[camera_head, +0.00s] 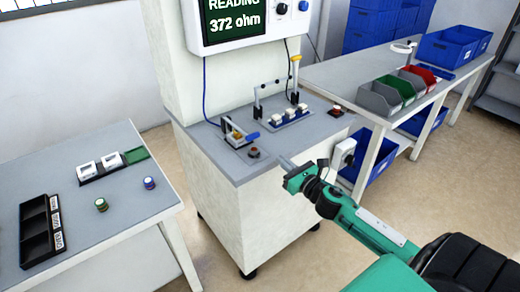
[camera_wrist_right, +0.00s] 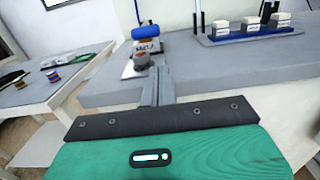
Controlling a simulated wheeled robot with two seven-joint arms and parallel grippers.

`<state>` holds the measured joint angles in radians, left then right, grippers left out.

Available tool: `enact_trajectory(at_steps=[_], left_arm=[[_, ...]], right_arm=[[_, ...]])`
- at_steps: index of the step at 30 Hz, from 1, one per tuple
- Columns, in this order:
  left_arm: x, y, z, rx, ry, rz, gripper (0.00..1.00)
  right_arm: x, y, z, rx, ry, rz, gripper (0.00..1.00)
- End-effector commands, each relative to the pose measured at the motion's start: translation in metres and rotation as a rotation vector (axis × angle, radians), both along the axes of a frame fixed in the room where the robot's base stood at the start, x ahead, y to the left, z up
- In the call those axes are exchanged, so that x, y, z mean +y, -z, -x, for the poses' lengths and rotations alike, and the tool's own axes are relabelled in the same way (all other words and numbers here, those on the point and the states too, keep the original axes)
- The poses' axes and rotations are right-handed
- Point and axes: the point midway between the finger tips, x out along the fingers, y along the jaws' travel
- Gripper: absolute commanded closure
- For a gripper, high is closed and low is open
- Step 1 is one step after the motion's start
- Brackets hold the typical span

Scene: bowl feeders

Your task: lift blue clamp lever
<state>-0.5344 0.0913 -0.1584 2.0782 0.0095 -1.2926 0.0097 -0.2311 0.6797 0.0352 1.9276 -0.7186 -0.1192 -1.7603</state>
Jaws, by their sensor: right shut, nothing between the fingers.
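The blue clamp lever (camera_head: 251,137) is a blue-handled lever on a small clamp fixture (camera_head: 236,141) on top of the white cabinet. Its blue grip lies low, near the fixture's right side. In the right wrist view the blue grip (camera_wrist_right: 145,32) is above a white labelled block, beyond the fingertips. My right gripper (camera_head: 285,162) is shut and empty at the cabinet's front edge, to the right of and nearer than the lever, apart from it. Its closed fingers (camera_wrist_right: 158,85) point toward the fixture. My left gripper is not in view.
A dark round button (camera_head: 254,153) stands in front of the clamp fixture. A blue base with white blocks (camera_head: 290,116) and a tall yellow-tipped lever (camera_head: 296,60) are behind right. A meter screen (camera_head: 235,20) hangs above. A side table (camera_head: 130,213) stands left.

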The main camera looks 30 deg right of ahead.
Motion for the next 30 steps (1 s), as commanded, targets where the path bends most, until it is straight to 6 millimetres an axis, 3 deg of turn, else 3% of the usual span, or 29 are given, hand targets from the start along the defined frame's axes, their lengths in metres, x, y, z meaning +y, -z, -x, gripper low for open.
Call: enact_trajectory(at_steps=[13, 30], left_arm=[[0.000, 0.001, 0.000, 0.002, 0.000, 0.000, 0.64], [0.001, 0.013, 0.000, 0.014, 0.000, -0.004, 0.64]], right_arm=[[0.001, -0.002, -0.011, -0.002, 0.000, -0.001, 1.00], [0.006, -0.005, -0.085, -0.001, 0.001, -0.001, 1.00]])
